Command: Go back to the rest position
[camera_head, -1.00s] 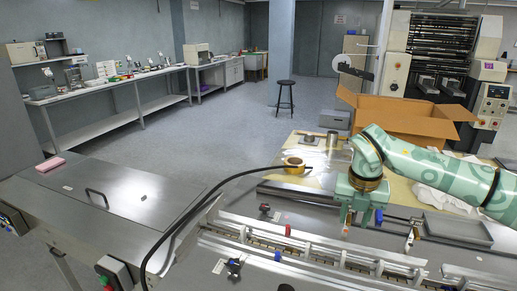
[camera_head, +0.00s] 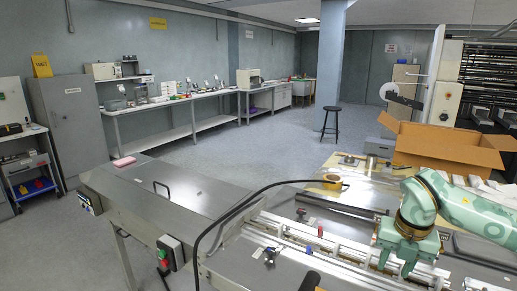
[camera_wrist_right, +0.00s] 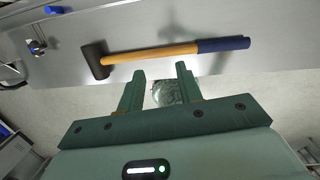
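My right gripper (camera_head: 397,266) is at the lower right of the head view, over the near part of the machine with the metal rails. In the right wrist view its two fingers (camera_wrist_right: 159,74) stand apart with nothing held between them. A mallet (camera_wrist_right: 165,53) with a black head, wooden handle and blue grip lies on a grey metal surface beyond the fingertips, apart from them. A round greenish thing shows between the fingers farther off; I cannot tell what it is. My left gripper is in neither view.
The machine's rails (camera_head: 335,250) and a black curved hose (camera_head: 222,218) lie near the right arm. A flat metal cover (camera_head: 170,190) is at left. Open floor (camera_head: 240,152) lies beyond.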

